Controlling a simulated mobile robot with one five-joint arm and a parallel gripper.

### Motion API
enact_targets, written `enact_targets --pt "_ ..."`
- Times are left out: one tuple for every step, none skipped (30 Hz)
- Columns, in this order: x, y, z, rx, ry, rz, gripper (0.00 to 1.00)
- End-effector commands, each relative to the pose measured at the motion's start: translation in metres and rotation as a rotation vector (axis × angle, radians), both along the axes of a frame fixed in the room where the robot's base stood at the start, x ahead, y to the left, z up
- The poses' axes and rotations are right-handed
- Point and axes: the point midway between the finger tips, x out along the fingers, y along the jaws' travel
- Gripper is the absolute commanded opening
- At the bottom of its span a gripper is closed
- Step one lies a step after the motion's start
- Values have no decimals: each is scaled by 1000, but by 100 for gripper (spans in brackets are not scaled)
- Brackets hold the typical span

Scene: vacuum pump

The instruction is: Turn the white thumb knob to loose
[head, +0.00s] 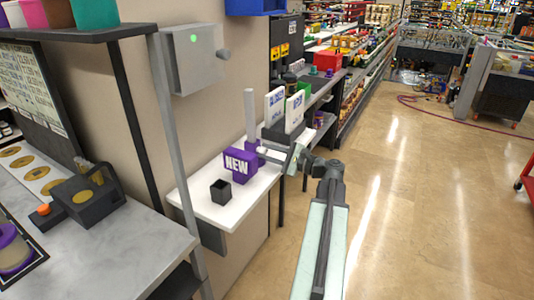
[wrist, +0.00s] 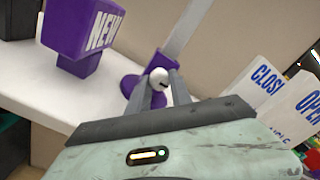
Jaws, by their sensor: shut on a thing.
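The white thumb knob (wrist: 158,78) shows in the wrist view as a small round knob on the purple stand (wrist: 132,86). My gripper (wrist: 159,86) is shut on the knob, with one grey finger on each side of it. A pale upright post (wrist: 192,25) rises from the purple stand behind the fingers. In the head view my gripper (head: 262,152) reaches left to the purple stand at the foot of the post (head: 250,115); the knob is too small to make out there.
A purple box marked NEW (head: 238,164) stands left of the stand on the white shelf (head: 222,208). A small black cup (head: 221,191) sits in front. White OPEN and CLOSED cards (head: 294,110) stand in a dark holder close to my gripper. The floor at right is open.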

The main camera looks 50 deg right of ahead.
Motion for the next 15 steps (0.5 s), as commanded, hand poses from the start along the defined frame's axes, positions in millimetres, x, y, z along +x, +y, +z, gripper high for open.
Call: enact_targets --pt "0 -2 0 -5 -1 -1 0" --pt "0 -2 0 -10 -2 -1 0" --pt "0 -3 0 -17 -4 -1 0" --pt "0 -3 0 -25 -6 -1 0" --pt "0 -3 0 -35 -9 -2 0" --pt "0 -3 0 -50 -13 -2 0" --pt "0 -3 0 -64 -17 -2 0" --pt "0 -4 0 -79 -20 -2 0" --pt "0 -4 0 -104 -26 -2 0" --pt "0 -4 0 -122 -31 -2 0" --pt "0 -4 1 -144 -35 -1 0" --pt "0 -4 1 -174 -43 -1 0" --pt "0 -4 1 -198 -49 -1 0" --pt "0 -4 1 -222 -55 -1 0" --pt "0 -4 1 -258 -64 -1 0"
